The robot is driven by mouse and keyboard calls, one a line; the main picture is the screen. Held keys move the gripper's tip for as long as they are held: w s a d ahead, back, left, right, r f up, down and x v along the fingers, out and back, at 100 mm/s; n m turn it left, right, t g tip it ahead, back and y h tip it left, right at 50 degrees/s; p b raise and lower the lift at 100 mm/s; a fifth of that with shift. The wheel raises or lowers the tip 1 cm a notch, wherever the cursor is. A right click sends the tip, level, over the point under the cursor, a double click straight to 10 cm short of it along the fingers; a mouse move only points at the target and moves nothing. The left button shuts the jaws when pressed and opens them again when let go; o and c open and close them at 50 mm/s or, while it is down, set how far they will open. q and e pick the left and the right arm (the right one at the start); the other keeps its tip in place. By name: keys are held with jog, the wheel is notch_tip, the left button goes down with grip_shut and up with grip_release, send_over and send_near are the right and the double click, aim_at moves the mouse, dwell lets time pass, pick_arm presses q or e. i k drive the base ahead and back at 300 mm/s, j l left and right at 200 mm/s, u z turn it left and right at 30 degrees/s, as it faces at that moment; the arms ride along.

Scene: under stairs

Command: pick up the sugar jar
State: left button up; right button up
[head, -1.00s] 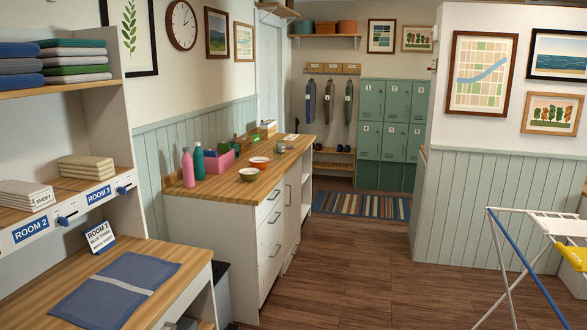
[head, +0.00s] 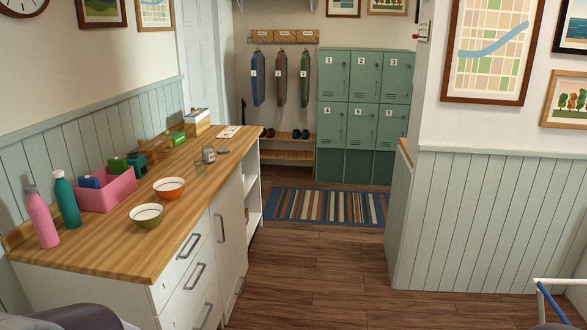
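A small glass jar (head: 208,154), which looks like the sugar jar, stands on the wooden counter (head: 180,218) near its right edge, beyond the bowls. Its contents are too small to tell. A flat grey round piece (head: 222,151) lies just right of it. Neither gripper is in view; only a grey and dark rounded part, probably of my own arm, shows at the bottom left.
An orange bowl (head: 169,189) and an olive bowl (head: 146,215) sit nearer on the counter. A pink bin (head: 108,191), pink bottle (head: 42,218) and teal bottle (head: 66,200) stand left. Floor (head: 310,265) right of the drawers is clear; a drying rack (head: 556,300) stands lower right.

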aim_at(207, 149)
jog(key=i+l, duration=0.15)
jog(key=i, duration=2.45)
jog(key=i+u, duration=0.35)
jog(key=i, duration=0.15)
jog(key=i+u, duration=0.35)
jog(key=i+l+u, duration=0.2)
jog(key=i+u, duration=0.15)
jog(key=i, duration=0.25)
jog(key=i+l+u, duration=0.7)
jog(key=i+l, duration=0.1)
